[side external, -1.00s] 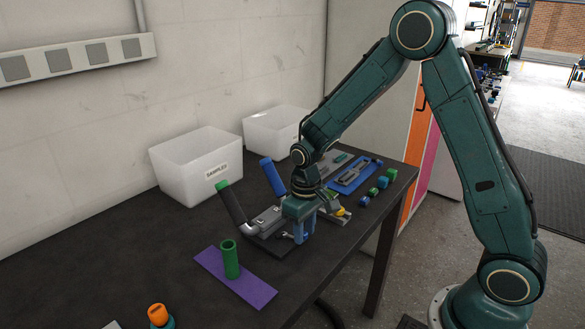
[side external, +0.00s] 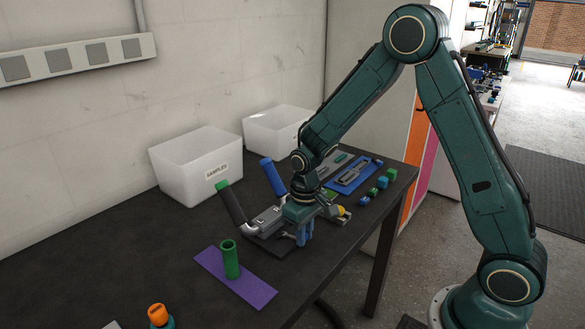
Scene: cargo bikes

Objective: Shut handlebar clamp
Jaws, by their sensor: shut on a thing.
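The handlebar clamp (side external: 266,217) is a grey metal fixture on a dark base plate on the bench. A dark lever with a green end (side external: 231,203) leans up and left from it, and a blue-gripped lever (side external: 272,177) stands tilted behind it. My gripper (side external: 303,234) points down at the clamp's front right side, with blue fingers low at the fixture. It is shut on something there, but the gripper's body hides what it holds. A yellow part (side external: 341,210) shows just right of my gripper.
A green tube (side external: 230,262) stands on a purple mat (side external: 247,289) in front. A white bin marked SAMPLES (side external: 190,181) and another white bin (side external: 262,137) stand behind. A blue tray (side external: 345,184) and small green and blue blocks (side external: 382,182) lie right. An orange-capped item (side external: 157,313) is at front left.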

